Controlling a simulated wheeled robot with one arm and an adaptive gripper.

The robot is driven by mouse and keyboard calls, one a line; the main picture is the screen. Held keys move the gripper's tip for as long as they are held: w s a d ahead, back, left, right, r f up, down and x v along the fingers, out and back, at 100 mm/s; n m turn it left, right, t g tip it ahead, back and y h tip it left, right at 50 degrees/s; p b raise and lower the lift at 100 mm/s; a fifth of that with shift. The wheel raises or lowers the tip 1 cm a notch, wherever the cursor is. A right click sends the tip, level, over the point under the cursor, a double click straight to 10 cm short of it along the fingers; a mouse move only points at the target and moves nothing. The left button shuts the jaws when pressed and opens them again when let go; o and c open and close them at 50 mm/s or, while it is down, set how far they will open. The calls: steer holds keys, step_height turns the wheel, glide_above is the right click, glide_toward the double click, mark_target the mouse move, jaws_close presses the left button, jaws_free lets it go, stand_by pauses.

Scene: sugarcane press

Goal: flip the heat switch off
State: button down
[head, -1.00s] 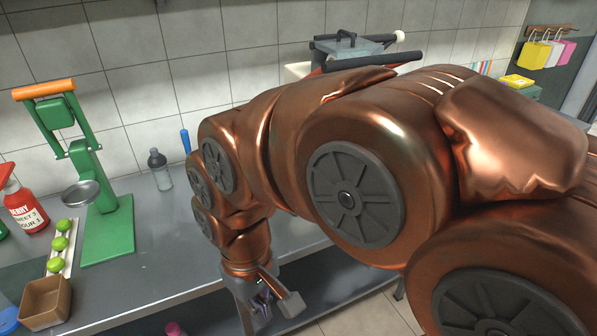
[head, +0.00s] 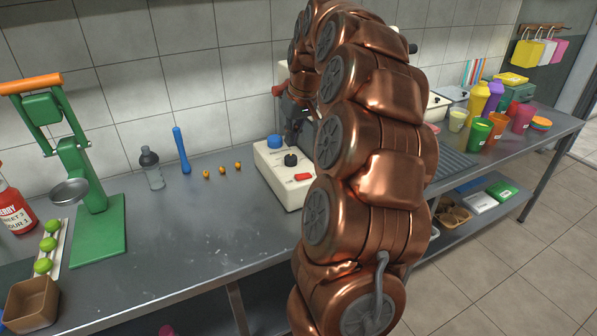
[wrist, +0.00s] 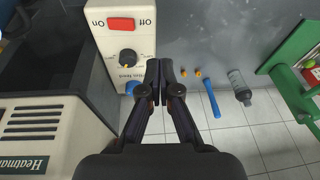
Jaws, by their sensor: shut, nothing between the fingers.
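The red rocker switch (head: 302,177) sits at the front of the sloping cream control panel (head: 275,175). In the wrist view the red switch (wrist: 121,24) shows upside down, between the words "On" and "Off"; I cannot tell which side is pressed in. A black knob (wrist: 127,57) and a blue knob (wrist: 137,88) are on the same panel. My gripper (wrist: 166,66) is shut and empty, with its fingertips beside the panel's edge in the wrist view, apart from the switch. In the head view my gripper (head: 293,122) is near the blue knob, partly hidden by my arm.
A cream "Heatmaster" unit (wrist: 40,135) stands beside the panel. A green press (head: 97,215) is further left. The counter's front middle is clear.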

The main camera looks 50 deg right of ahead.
steer(key=shift+m, duration=0.4)
steer(key=d, duration=0.5)
steer(key=shift+s+d+f, duration=0.1)
steer(key=shift+s+d, duration=0.15)
steer(key=shift+s, duration=0.1)
steer(key=shift+f, duration=0.1)
steer(key=p, duration=0.3)
glide_toward(296, 176)
steer(key=x, duration=0.5)
steer(key=shift+w+d+f, duration=0.2)
steer(key=shift+f, duration=0.7)
steer(key=shift+w+a+f, duration=0.1)
steer(key=shift+a, duration=0.05)
